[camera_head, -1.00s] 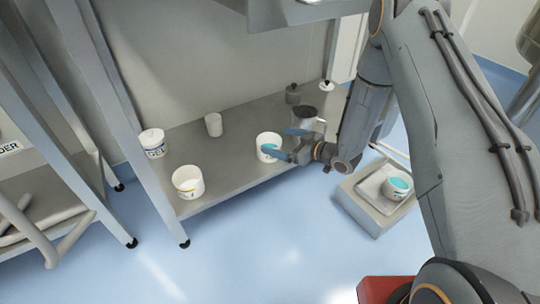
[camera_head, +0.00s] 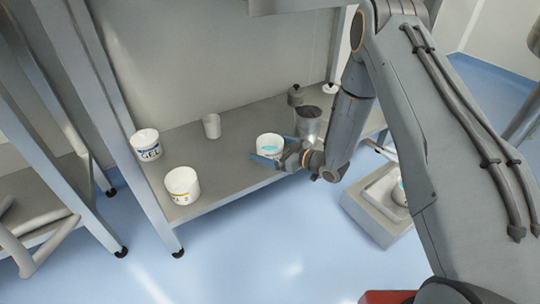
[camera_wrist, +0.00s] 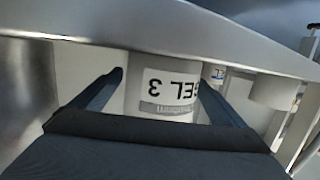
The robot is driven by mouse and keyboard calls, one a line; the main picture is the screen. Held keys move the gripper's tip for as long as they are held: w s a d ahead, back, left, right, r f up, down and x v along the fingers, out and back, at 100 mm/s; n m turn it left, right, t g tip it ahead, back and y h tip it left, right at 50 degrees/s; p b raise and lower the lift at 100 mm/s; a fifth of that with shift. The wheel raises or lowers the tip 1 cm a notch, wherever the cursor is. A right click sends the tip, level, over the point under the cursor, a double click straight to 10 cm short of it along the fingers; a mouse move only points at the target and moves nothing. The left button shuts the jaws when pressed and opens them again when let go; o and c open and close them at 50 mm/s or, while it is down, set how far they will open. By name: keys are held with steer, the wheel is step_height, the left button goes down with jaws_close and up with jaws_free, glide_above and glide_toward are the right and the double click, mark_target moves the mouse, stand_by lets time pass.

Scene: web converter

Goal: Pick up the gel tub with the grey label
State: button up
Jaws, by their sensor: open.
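My gripper (camera_head: 275,151) is open at the tub, one blue finger on either side. In the wrist view my gripper (camera_wrist: 160,79) has its fingers left and right of the tub, which stands between them. I cannot tell whether either finger touches it.
On the shelf stand a blue-lettered GEL tub (camera_head: 147,146), a yellow-marked tub (camera_head: 182,187), a small white cup (camera_head: 211,127), a grey metal beaker (camera_head: 308,124) close to my gripper, and a dark-topped jar (camera_head: 295,97). A shelf edge (camera_wrist: 190,30) crosses the wrist view.

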mark_target(260, 145)
steer(key=shift+b+x, duration=0.75)
steer(key=shift+x, duration=0.8)
steer(key=shift+s, duration=0.1)
steer(key=c, duration=1.2)
